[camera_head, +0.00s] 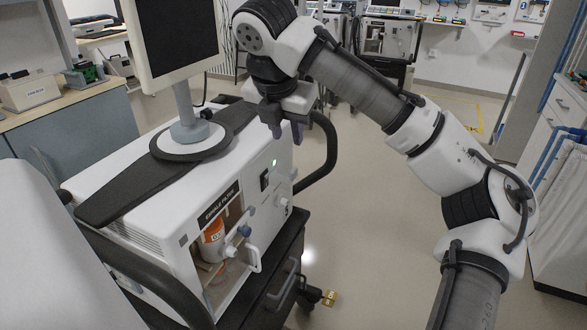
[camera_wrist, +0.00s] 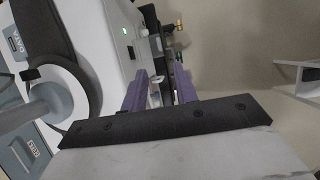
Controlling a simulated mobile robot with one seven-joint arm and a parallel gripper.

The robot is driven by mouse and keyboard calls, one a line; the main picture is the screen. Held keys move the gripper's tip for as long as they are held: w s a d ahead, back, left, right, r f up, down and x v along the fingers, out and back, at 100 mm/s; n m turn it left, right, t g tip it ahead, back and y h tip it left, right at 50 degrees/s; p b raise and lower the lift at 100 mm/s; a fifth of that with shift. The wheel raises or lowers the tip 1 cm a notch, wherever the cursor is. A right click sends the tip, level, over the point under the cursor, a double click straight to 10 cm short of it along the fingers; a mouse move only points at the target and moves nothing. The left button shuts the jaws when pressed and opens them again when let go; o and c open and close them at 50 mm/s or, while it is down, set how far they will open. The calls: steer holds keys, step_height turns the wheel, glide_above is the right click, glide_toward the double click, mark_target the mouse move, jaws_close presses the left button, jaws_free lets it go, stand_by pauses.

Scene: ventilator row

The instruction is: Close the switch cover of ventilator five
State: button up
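The white ventilator (camera_head: 150,185) stands on a dark cart, with a green light and a dark switch (camera_head: 264,180) on its front panel. The dark switch also shows in the wrist view (camera_wrist: 131,52). I cannot tell which part is the switch cover or whether it is open. No number five is readable on the ventilator. My gripper (camera_head: 286,132) points down beside the panel's upper right end. In the wrist view its two purple fingers (camera_wrist: 160,88) stand apart, with small pale parts visible between and beyond them. It appears to hold nothing.
A monitor (camera_head: 178,45) stands on top of the ventilator. A filter compartment with an orange-labelled canister (camera_head: 212,240) and a white handle (camera_head: 254,252) is lower on the front. A black rail (camera_head: 327,150) curves out at the right. Open floor lies right of the cart.

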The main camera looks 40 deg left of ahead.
mark_target(294, 170)
steer(key=b+x, duration=0.1)
steer(key=x, duration=1.1)
steer(key=shift+a+f, duration=0.1)
jaws_close()
